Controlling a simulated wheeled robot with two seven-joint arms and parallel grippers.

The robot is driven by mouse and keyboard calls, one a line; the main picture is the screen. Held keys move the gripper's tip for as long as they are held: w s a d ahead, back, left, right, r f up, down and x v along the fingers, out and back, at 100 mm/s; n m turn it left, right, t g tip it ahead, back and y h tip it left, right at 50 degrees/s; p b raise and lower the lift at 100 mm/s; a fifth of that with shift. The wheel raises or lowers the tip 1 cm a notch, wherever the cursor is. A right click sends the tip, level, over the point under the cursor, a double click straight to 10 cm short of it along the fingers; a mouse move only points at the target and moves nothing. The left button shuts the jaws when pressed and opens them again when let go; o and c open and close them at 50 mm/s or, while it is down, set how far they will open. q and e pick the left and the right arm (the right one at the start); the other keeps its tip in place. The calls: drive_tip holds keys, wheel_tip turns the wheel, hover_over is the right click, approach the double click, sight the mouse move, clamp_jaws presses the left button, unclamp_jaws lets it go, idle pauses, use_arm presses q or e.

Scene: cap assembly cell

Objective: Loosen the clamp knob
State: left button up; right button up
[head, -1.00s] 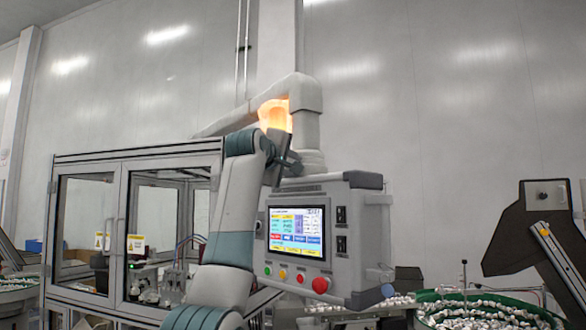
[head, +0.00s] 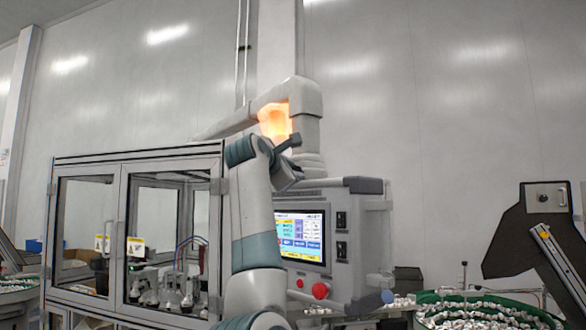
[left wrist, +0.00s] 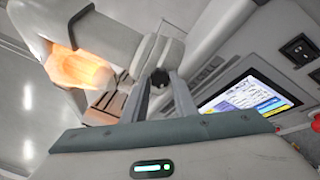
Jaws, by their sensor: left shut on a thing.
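The clamp knob (left wrist: 160,76) is a small black piece on the grey support arm joint, seen in the left wrist view. My left gripper (left wrist: 161,90) has one finger on each side of it and is shut on it. In the head view my left arm reaches up in front of the control panel (head: 350,235), and its wrist is by the panel's top left corner, below the support arm (head: 308,100). The fingertips and the knob are too hidden there to make out. My right gripper is in neither view.
The panel's lit screen (head: 312,238) and red button (head: 320,290) lie right of my forearm. An orange lamp (head: 275,122) glows just above my wrist. A glazed machine cabinet (head: 140,165) stands left. A bowl of white caps (head: 485,305) is at lower right.

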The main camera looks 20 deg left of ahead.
use_arm(q)
drive_tip(key=shift+w+f+n, duration=0.1)
drive_tip(key=shift+f+n, duration=0.1)
drive_tip(key=shift+n, duration=0.4)
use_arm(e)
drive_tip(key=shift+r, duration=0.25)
use_arm(q)
drive_tip(key=shift+f, duration=0.1)
drive_tip(key=o, duration=1)
drive_tip(key=shift+o, duration=0.2)
drive_tip(key=shift+s+a, duration=0.1)
drive_tip(key=shift+s, duration=0.1)
drive_tip(key=shift+r, duration=0.2)
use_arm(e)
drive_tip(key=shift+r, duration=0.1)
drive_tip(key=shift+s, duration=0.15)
